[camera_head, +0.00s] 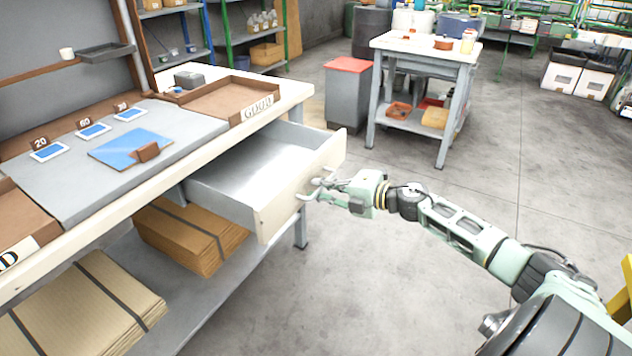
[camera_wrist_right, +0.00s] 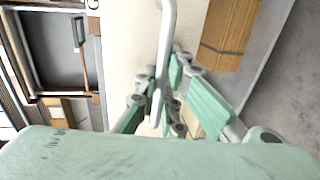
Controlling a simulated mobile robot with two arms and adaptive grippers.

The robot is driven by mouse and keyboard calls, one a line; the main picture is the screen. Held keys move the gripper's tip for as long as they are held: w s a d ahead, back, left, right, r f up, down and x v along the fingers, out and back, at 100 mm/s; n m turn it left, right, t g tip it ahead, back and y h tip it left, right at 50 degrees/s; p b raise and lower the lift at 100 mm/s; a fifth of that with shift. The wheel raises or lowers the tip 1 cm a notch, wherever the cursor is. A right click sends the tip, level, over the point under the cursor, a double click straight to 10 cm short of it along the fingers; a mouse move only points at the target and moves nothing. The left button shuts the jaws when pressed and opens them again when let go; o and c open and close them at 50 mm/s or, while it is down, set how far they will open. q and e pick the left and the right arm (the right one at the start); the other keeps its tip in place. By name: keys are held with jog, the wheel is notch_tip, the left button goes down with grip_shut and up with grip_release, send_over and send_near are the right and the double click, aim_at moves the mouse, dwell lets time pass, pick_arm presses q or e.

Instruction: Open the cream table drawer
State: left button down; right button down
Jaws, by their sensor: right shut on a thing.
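The cream table drawer (camera_head: 264,218) is pulled well out from under the workbench in the head view. Its grey inside (camera_head: 245,172) shows and looks empty. My right gripper (camera_head: 318,189) is at the drawer's front panel. In the right wrist view, my right gripper (camera_wrist_right: 158,98) is shut around the pale bar handle (camera_wrist_right: 167,40) of the drawer. The cream drawer front (camera_wrist_right: 128,45) lies behind the handle. My left gripper does not show in either view.
The workbench (camera_head: 300,91) holds a grey mat, a blue sheet (camera_head: 120,146) and a brown tray (camera_head: 222,97). Cardboard stacks (camera_head: 185,235) lie on the shelf below. A bin with a red lid (camera_head: 347,92) and a small table (camera_head: 458,58) stand behind.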

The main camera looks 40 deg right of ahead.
jog(key=shift+s+d, duration=0.1)
jog(key=shift+s, duration=0.1)
jog(key=c, duration=1.8)
grip_release()
jog(key=shift+c, duration=0.2)
jog(key=v, duration=1.2)
jog(key=shift+d+f, duration=0.1)
jog(key=shift+f, duration=0.05)
